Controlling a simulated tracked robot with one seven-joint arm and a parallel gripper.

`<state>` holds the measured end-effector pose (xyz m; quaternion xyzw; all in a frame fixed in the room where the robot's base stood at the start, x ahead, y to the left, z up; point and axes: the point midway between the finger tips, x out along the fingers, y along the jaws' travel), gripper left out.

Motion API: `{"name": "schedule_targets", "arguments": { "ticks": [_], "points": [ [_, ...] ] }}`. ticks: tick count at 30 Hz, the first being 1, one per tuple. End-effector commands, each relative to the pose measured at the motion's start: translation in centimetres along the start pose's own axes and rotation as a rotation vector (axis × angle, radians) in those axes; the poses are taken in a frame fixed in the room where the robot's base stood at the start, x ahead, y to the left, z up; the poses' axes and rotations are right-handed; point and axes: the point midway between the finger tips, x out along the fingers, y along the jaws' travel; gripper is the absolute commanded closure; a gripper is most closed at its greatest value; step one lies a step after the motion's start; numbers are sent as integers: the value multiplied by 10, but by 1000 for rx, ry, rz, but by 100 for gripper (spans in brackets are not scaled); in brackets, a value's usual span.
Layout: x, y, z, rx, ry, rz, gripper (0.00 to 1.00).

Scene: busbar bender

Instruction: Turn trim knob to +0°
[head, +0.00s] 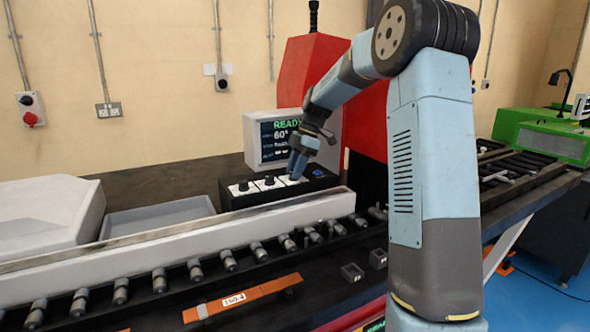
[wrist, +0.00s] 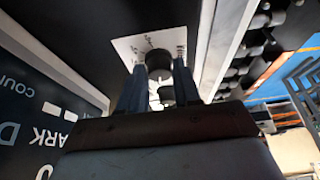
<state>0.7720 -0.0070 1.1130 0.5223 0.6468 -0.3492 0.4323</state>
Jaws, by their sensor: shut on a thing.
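A black control box (head: 235,200) with a row of knobs on white plates stands below the display. My gripper (head: 297,172) points down at the rightmost white plate (head: 289,180) and covers the knob there. In the wrist view my gripper (wrist: 159,75) has its two fingers on either side of a round black knob (wrist: 159,64) on a white marked plate (wrist: 126,45). The fingers are shut on this knob. Its pointer and the scale marks are too small to read. The display (head: 283,139) shows READY and a line starting with 60.
Two more knobs, a left one (head: 243,186) and a middle one (head: 269,181), sit close beside my gripper. A pale rail and a row of rollers (head: 194,268) run in front of the box. A red machine body (head: 310,62) rises behind.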

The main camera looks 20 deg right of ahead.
Motion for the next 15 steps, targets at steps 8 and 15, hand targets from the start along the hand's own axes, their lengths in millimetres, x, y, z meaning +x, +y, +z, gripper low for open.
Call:
{"name": "schedule_targets", "arguments": {
  "ticks": [8,15],
  "points": [
    [0,0,2,2,-2,1,98],
    [0,0,1,2,-1,1,46]
  ]
}}
